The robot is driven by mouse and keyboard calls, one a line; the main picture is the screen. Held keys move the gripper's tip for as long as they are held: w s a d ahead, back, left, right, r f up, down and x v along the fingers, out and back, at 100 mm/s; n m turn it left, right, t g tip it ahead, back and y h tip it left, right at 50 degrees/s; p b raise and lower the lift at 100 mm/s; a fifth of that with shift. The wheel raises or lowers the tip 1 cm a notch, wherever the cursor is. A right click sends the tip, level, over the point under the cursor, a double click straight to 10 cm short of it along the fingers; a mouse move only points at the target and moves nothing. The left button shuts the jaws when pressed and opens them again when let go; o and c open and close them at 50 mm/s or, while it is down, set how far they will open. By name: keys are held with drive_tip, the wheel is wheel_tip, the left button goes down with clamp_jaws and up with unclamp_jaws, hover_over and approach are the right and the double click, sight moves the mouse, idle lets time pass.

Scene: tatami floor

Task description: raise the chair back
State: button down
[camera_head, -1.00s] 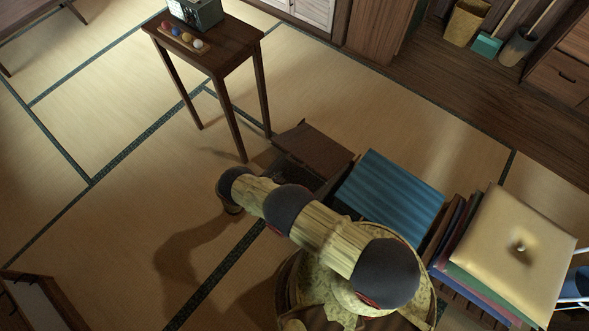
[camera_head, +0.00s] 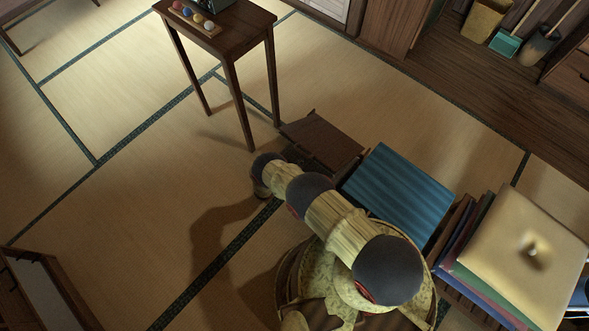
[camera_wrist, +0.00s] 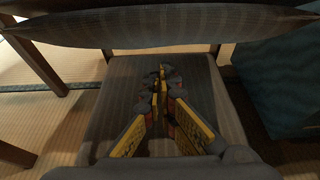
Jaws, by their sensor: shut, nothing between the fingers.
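The chair is a low floor chair. In the head view its brown flat panel (camera_head: 322,139) shows beside the small table, and the part nearer my arm is dark and partly hidden. In the wrist view a dark grey-brown padded surface (camera_wrist: 125,80) of the chair lies beneath my gripper (camera_wrist: 161,78). A striped padded part (camera_wrist: 170,28) crosses the top of that view; I cannot tell its exact angle. My gripper's yellow and black fingers are together, with nothing between them. I cannot tell whether the tips touch the padding. In the head view my arm hides the gripper.
A small wooden table (camera_head: 240,37) with coloured balls stands just behind the chair. A blue striped block (camera_head: 398,195) is close on the right, then a stack of cushions (camera_head: 525,240). Tatami to the left is open, with a wooden piece (camera_head: 40,285) at lower left.

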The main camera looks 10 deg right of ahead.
drive_tip(key=shift+w+d+r, duration=0.3)
drive_tip(key=shift+r, duration=0.3)
drive_tip(key=shift+w+d+r, duration=0.25)
drive_tip(key=shift+r, duration=0.35)
